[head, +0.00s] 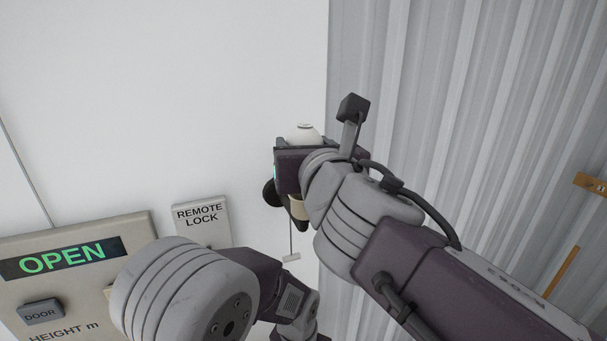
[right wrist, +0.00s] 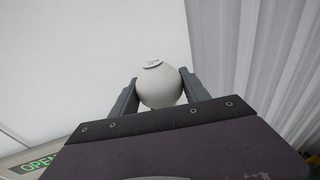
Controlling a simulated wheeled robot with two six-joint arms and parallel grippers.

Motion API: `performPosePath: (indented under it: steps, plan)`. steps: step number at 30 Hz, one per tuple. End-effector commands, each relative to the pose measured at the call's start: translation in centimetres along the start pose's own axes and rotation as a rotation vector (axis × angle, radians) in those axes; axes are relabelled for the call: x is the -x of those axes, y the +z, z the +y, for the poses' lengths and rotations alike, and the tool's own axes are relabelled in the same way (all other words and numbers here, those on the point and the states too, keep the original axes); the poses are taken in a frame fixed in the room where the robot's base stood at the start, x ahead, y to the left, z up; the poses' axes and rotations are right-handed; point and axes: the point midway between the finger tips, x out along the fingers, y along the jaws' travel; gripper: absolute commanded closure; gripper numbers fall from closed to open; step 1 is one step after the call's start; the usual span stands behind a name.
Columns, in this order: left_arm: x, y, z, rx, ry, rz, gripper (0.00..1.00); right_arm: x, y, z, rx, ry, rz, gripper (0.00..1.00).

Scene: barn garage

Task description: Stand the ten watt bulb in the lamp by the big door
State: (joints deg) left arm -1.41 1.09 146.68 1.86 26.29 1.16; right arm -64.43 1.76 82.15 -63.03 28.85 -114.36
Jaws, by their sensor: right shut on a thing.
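A white round bulb (head: 303,132) shows above my right gripper (head: 300,150) in the head view. In the right wrist view the bulb (right wrist: 158,88) sits between the two dark fingers of the right gripper (right wrist: 158,80), which is shut on it. A small label on its top is too small to read. Its base is hidden by the gripper. Just below the gripper, a dark and cream fitting (head: 299,208) with a hanging pull (head: 291,257) shows at the white wall, probably the lamp. Most of it is hidden, so I cannot tell whether the bulb touches it.
A door panel (head: 130,222) with a green OPEN display and a DOOR button is at lower left. A REMOTE LOCK plate (head: 201,212) is on the white wall. Corrugated metal (head: 480,120) fills the right side, with a brass-coloured fitting (head: 592,184) at its edge.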

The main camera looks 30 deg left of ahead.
Motion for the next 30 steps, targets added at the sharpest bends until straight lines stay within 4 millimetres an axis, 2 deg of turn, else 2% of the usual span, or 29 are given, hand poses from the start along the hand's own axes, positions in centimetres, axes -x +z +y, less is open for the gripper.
performPosePath:
  steps: [5,9,12,19,20,21,22,30]
  plan:
    - [-0.1,0.0,0.0,0.0,0.0,0.0,0.21,-0.6,-0.3,0.4,-0.001,0.001,-0.002,0.69]
    - [-1.6,0.2,0.0,0.0,0.0,0.0,0.21,-0.9,-3.1,0.2,0.003,0.0,0.001,0.69]
    - [-2.1,0.2,0.0,0.0,0.0,0.0,0.21,-1.0,-4.2,0.2,0.001,0.0,-0.001,0.69]
    - [-2.0,0.2,0.0,0.0,0.0,0.0,0.21,-1.0,-4.2,0.2,0.0,0.001,-0.001,0.69]
    - [-2.0,0.2,0.0,0.0,0.0,0.0,0.21,-1.0,-4.3,0.2,0.0,0.0,0.0,0.38]
    - [-2.0,0.2,0.0,0.0,0.0,0.0,0.21,-1.0,-4.3,0.2,0.0,0.0,0.0,0.27]
    - [-2.0,0.2,0.0,0.0,0.0,0.0,0.21,-1.0,-4.3,0.2,0.0,0.0,0.0,0.24]
    - [-2.0,0.2,0.0,0.0,0.0,0.0,0.21,-1.0,-4.2,0.1,0.0,0.0,-0.001,0.24]
